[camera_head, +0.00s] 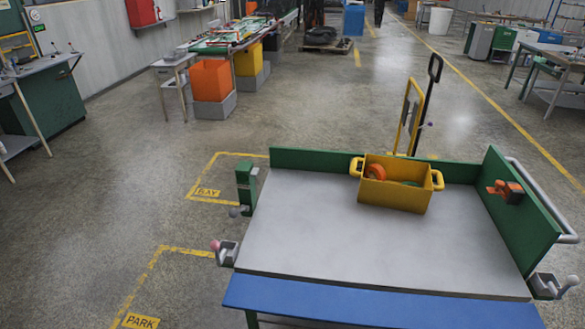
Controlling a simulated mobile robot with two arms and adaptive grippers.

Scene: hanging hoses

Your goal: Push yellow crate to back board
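The yellow crate (392,196) stands upright on the grey top of the workbench (330,230), right of the middle and close to the back. It has a handle at each end and looks slightly turned. An orange round thing (376,172) and something green lie inside it. The low green back board (310,160) runs along the far edge of the bench. The crate hides part of the board, and I cannot tell whether the two touch. Neither of my grippers is in view.
A green side board (520,211) with an orange fitting (507,191) stands at the right edge. Grey knobbed fittings sit at the left (228,252) and right (552,286) sides. A blue strip (370,302) runs along the front. The bench top before the crate is clear.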

